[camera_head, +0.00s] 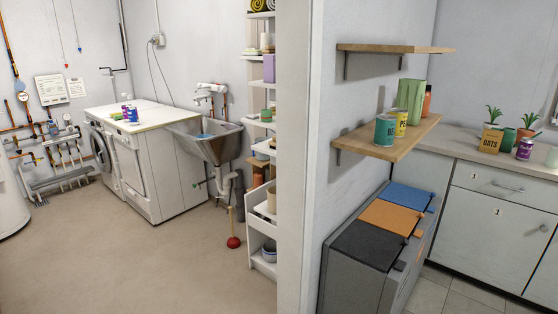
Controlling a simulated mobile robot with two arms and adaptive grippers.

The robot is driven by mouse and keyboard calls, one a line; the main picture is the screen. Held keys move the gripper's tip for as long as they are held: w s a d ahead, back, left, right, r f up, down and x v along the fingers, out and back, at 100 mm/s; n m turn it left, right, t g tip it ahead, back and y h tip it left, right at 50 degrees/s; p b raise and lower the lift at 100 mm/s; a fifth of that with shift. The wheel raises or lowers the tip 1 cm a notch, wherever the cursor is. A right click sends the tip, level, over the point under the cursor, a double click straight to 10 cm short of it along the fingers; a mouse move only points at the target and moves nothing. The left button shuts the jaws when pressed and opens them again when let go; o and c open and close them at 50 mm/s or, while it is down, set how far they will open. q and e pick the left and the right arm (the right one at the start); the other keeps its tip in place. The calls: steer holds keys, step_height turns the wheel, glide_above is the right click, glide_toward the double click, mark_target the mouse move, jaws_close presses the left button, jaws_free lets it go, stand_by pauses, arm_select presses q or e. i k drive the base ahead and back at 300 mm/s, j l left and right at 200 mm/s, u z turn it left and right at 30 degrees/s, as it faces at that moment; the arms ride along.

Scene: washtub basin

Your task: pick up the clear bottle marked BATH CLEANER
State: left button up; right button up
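I cannot make out a clear bottle marked BATH CLEANER in the head view. A group of small coloured containers (130,113) stands on the white worktop (155,112) over the washing machines, too small for their labels to be read. The grey washtub basin (228,146) is on the wall to the right of the machines. Something blue (203,135) shows inside the basin, and I cannot tell what it is. Neither of my grippers is in view.
A partition wall (295,160) divides the rooms. A white shelf unit (262,222) and a red plunger (233,242) stand beside the basin. Bins with coloured lids (388,216) sit below wooden shelves (393,138) at right. The brown floor (130,260) at left is clear.

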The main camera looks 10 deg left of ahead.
mark_target(124, 100)
steer(key=i+u, duration=0.75)
steer(key=i+l+u, duration=0.35)
steer(key=i, duration=0.2)
steer(key=i+j+u, duration=0.45)
steer(key=i, duration=0.45)
steer(key=i+l+u, duration=0.1)
steer(key=i+u, duration=0.3)
steer(key=i, duration=0.55)
steer(key=i+u, duration=0.1)
steer(key=i, duration=1.6)
steer(key=i+l, duration=0.1)
steer(key=i, duration=1.55)
steer(key=i+j+z, duration=0.1)
steer(key=i+z, duration=0.15)
steer(key=z, duration=0.15)
steer(key=i+j+z, duration=0.2)
steer(key=z, duration=0.2)
steer(key=i+j+z, duration=0.2)
steer(key=z, duration=0.25)
